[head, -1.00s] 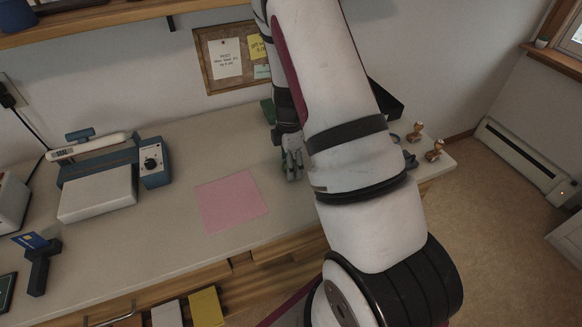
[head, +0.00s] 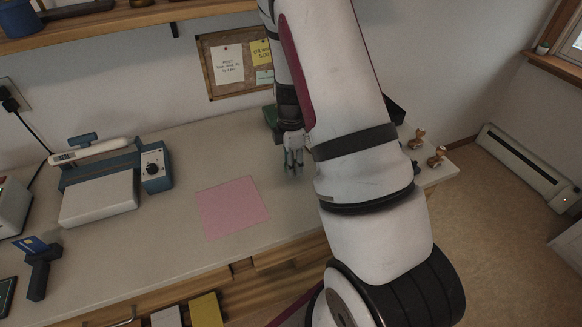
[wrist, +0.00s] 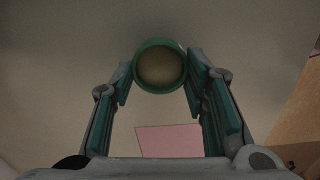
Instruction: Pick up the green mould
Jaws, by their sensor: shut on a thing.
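The green mould (wrist: 160,42) shows in the wrist view as a round green rim around a beige-brown inside. It sits between the tips of my gripper (wrist: 161,82), with a finger against each side. I cannot tell whether the beige inside is its floor, its contents or the bench behind. In the head view my gripper (head: 293,163) points down over the bench, beyond the pink sheet and left of my arm. The mould cannot be made out there.
A pink sheet (head: 232,206) lies on the bench (head: 150,240). A blue and white sealer (head: 100,196) stands at left, near a dark stand (head: 40,272). Two wooden-handled stamps (head: 437,156) stand at the right end. My arm hides part of the bench. The front middle is clear.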

